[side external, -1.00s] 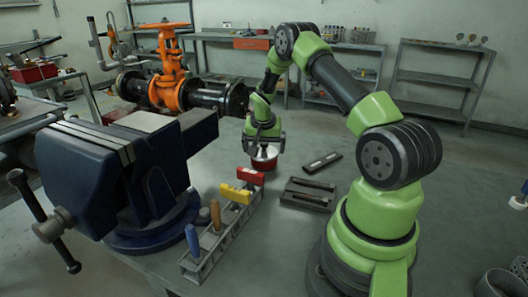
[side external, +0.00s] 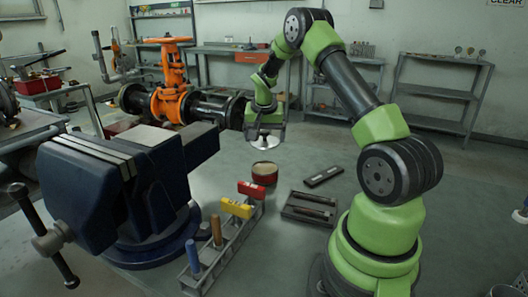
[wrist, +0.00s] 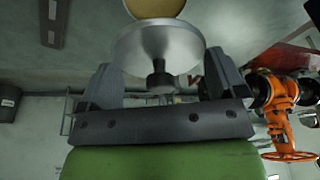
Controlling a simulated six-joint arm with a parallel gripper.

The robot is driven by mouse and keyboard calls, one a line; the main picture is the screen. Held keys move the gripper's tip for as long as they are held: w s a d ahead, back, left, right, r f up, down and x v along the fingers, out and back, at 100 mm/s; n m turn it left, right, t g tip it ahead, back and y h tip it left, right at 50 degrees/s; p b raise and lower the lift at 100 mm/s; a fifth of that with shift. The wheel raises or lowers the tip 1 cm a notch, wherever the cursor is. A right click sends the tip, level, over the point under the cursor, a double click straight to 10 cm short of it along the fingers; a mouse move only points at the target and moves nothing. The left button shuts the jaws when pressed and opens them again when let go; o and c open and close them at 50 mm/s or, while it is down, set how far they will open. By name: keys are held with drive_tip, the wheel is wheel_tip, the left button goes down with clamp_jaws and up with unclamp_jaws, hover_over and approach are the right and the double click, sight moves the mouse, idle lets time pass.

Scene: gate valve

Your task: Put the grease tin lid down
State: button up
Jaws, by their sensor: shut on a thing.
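The lid (side external: 275,141) is a pale, silvery disc, seen tilted. In the wrist view the lid (wrist: 155,45) spreads out beyond the fingers (wrist: 158,88), with its dark knob (wrist: 158,77) between them. The grease tin (side external: 264,173) is red, round and open, standing on the bench apart from the lid. Its tan contents (wrist: 155,8) show past the lid's edge in the wrist view.
A rack (side external: 222,247) with coloured-handled tools stands in front of the tin. A dark tray (side external: 309,207) and a flat dark bar (side external: 323,176) lie to its right. A blue vise (side external: 115,190) and orange valve (side external: 170,95) stand left.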

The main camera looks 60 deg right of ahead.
drive_tip(key=a+r, duration=0.1)
drive_tip(key=w+a+r+n, duration=0.1)
drive_tip(key=a, duration=0.1)
drive_tip(key=a+r+n, duration=0.1)
drive_tip(key=shift+w+a+r+t, duration=0.25)
drive_tip(key=shift+w+r+t, duration=0.05)
drive_tip(key=shift+w, duration=0.05)
drive_tip(key=w+a+r+n+t+y, duration=0.1)
drive_tip(key=a+r+n, duration=0.15)
drive_tip(key=a, duration=0.35)
drive_tip(key=a+r+n+y, duration=0.1)
drive_tip(key=a+n, duration=0.2)
drive_tip(key=a, duration=0.3)
drive_tip(key=s+a+r+n+y, duration=0.1)
drive_tip(key=s+a+n, duration=0.15)
drive_tip(key=a, duration=0.25)
drive_tip(key=s+a+r+n, duration=0.1)
drive_tip(key=a+n, duration=0.2)
drive_tip(key=a, duration=0.3)
drive_tip(key=m+g+h, duration=0.2)
drive_tip(key=m+h, duration=0.1)
drive_tip(key=m, duration=1)
hover_over(265, 166)
drive_tip(key=a, duration=0.1)
drive_tip(key=f, duration=0.7)
drive_tip(key=shift+s, duration=0.25)
wheel_tip(265, 166, down, 10)
drive_tip(key=shift+a+r, duration=0.1)
drive_tip(key=shift+r, duration=0.05)
